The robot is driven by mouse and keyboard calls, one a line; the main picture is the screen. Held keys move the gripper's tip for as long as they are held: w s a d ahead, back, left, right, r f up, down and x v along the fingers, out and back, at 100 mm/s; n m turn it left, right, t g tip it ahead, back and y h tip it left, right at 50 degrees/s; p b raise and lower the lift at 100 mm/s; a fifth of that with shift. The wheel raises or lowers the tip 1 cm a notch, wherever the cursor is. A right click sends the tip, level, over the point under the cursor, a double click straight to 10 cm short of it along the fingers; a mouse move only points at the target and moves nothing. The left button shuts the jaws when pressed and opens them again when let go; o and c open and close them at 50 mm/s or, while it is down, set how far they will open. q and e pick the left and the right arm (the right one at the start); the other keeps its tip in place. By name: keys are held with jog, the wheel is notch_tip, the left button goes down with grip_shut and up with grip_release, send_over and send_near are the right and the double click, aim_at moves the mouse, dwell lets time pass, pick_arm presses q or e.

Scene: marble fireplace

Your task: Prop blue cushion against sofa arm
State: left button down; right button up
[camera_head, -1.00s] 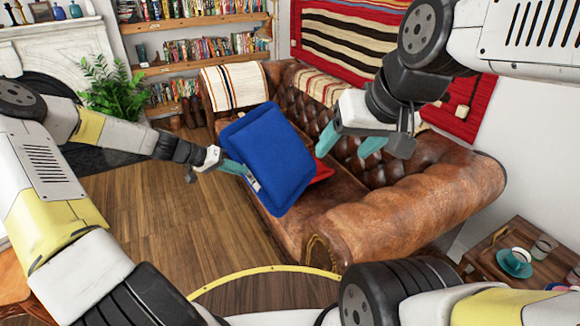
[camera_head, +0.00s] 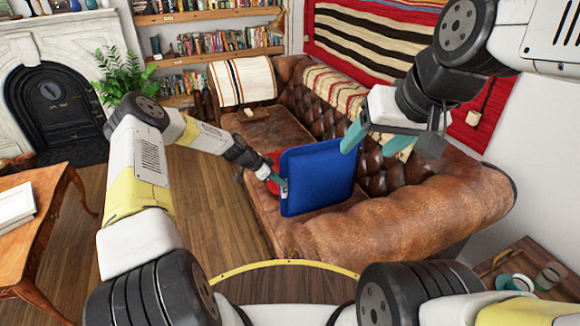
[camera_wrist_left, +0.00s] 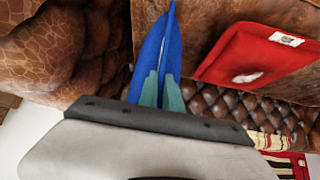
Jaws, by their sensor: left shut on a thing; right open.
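The blue cushion (camera_head: 318,178) stands upright on the seat of the brown leather sofa (camera_head: 262,214), close to the near rolled sofa arm (camera_head: 410,215). I cannot tell whether it touches that arm. My left gripper (camera_head: 284,187) is shut on the cushion's left edge. In the left wrist view the cushion edge (camera_wrist_left: 160,45) is pinched between the teal fingertips (camera_wrist_left: 161,88). My right gripper (camera_head: 377,142) is open and empty, just right of the cushion's upper right corner, in front of the sofa back.
A red cushion (camera_head: 273,170) lies behind the blue one, partly hidden; it also shows in the left wrist view (camera_wrist_left: 258,55). A side table (camera_head: 535,262) with a teal cup stands at right. A wooden table (camera_head: 40,225) stands at left. The floor between is clear.

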pick_arm(q)
jog(key=shift+d+f, duration=0.25)
jog(key=shift+f, duration=0.2)
jog(key=s+d+f+t, duration=0.2)
jog(key=s+f, duration=0.4)
jog(key=s, duration=0.4)
jog(key=shift+d+f+m+y, duration=0.3)
jog(key=shift+d+f+m, duration=0.1)
jog(key=shift+d, duration=0.45)
jog(key=shift+f, duration=0.6)
jog(key=shift+s, duration=0.2)
dwell(0.3)
jog(key=shift+s+d, duration=0.3)
jog(key=shift+s, duration=0.15)
